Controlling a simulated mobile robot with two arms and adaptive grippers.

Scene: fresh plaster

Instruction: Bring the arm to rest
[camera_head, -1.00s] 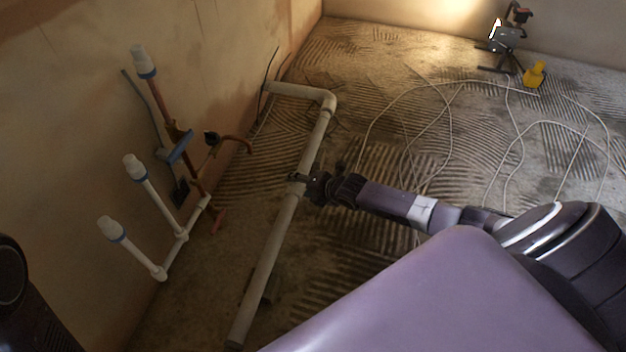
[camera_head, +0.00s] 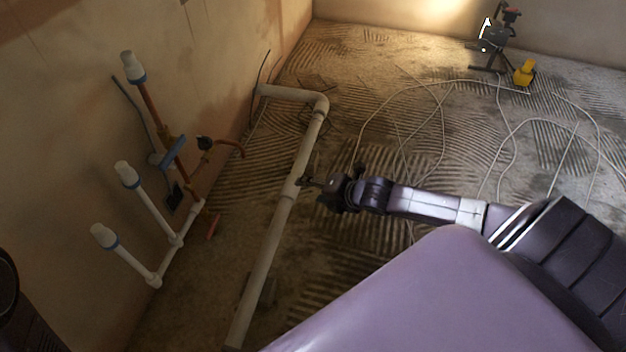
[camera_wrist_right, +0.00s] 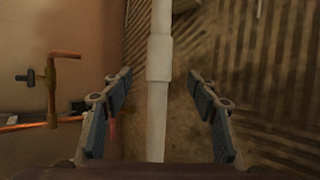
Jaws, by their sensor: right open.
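My right gripper (camera_head: 312,188) is beside the long pale drain pipe in the head view, at its right edge. In the right wrist view the gripper (camera_wrist_right: 160,105) is open, its two jaws wide apart. The drain pipe (camera_head: 268,245) shows between the jaws in the right wrist view (camera_wrist_right: 157,110), with a gap on each side, and nothing is held. I cannot tell how far the jaws are above the pipe. My left gripper is not visible; only a dark part of mine shows at the left edge.
White capped pipes (camera_head: 150,205) and a copper pipe with a blue valve handle (camera_head: 172,152) stand along the left wall. A work lamp (camera_head: 495,40) and a yellow object (camera_head: 524,72) stand at the back right. A pale cable (camera_head: 440,150) loops over the ridged floor.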

